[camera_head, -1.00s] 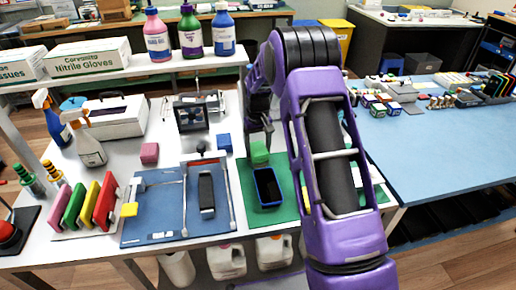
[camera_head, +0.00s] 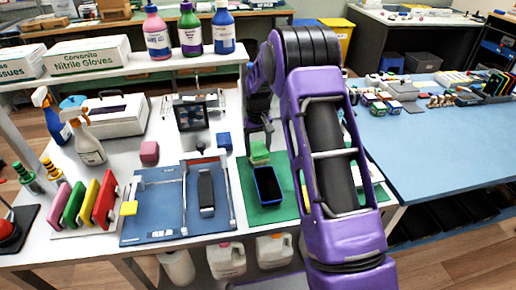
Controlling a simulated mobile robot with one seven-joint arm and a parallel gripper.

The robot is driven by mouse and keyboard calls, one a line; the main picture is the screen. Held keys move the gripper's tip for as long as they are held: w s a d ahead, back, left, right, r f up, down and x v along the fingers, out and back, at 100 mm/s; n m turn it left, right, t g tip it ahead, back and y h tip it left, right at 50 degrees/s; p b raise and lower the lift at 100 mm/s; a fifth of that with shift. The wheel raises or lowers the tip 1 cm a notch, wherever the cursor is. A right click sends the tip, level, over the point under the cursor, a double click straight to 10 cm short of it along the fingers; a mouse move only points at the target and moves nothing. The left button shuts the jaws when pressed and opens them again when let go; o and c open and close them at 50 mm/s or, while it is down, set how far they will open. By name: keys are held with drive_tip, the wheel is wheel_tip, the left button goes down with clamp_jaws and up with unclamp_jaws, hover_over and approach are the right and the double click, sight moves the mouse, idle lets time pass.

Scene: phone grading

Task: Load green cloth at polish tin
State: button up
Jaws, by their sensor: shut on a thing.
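The green cloth (camera_head: 259,149), a small block-like pad, is at the back of the green mat. My gripper (camera_head: 259,136) is above it, pointing down, and is shut on it; the fingertips are small and partly hidden. A paler strip shows along the cloth's lower edge. An open blue rectangular container (camera_head: 256,186) with a dark inside, which may be the polish tin, lies on the green mat just in front of the cloth. I cannot tell whether the cloth touches its back rim.
A blue mat (camera_head: 150,205) with a dark phone (camera_head: 206,190) in a frame lies to the left. A pink cube (camera_head: 149,152) and a blue cube (camera_head: 224,141) stand behind it. Coloured upright pads (camera_head: 92,200) stand at far left. My arm hides the green mat's right part.

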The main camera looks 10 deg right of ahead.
sight(258, 148)
drive_tip(key=shift+f, duration=0.1)
idle(0.3)
drive_tip(key=shift+r+p, duration=1.8)
drive_tip(key=shift+r, duration=1.75)
